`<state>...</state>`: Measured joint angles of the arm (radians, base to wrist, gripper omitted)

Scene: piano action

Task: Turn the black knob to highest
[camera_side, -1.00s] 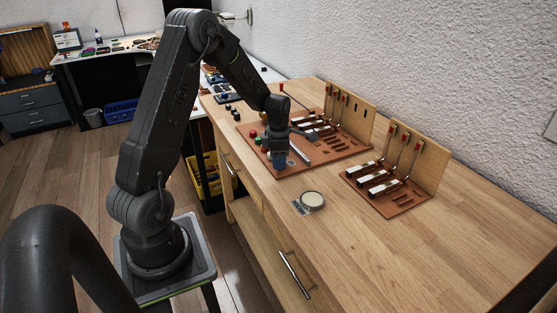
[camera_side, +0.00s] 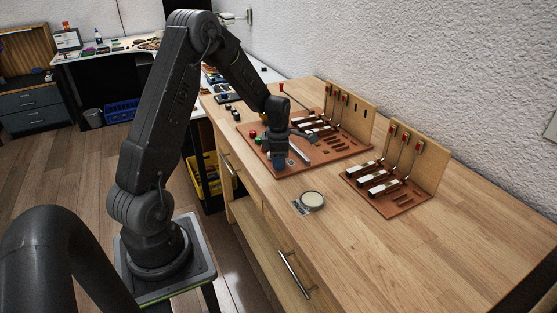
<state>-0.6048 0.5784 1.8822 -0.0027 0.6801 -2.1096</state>
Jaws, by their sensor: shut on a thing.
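My gripper (camera_side: 279,160) points down over the front part of the left brown board (camera_side: 318,163). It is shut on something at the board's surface. The black knob cannot be made out; the gripper covers the spot between its fingers. Red and green round parts (camera_side: 254,136) sit on the board just left of the gripper. A silver bar (camera_side: 299,154) lies on the board just right of it.
A wooden upright with several red-tipped hammers (camera_side: 349,118) stands at the board's back. A second board with a similar upright (camera_side: 422,160) stands to the right. A round pale dish (camera_side: 313,199) lies in front. The right end of the bench is clear.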

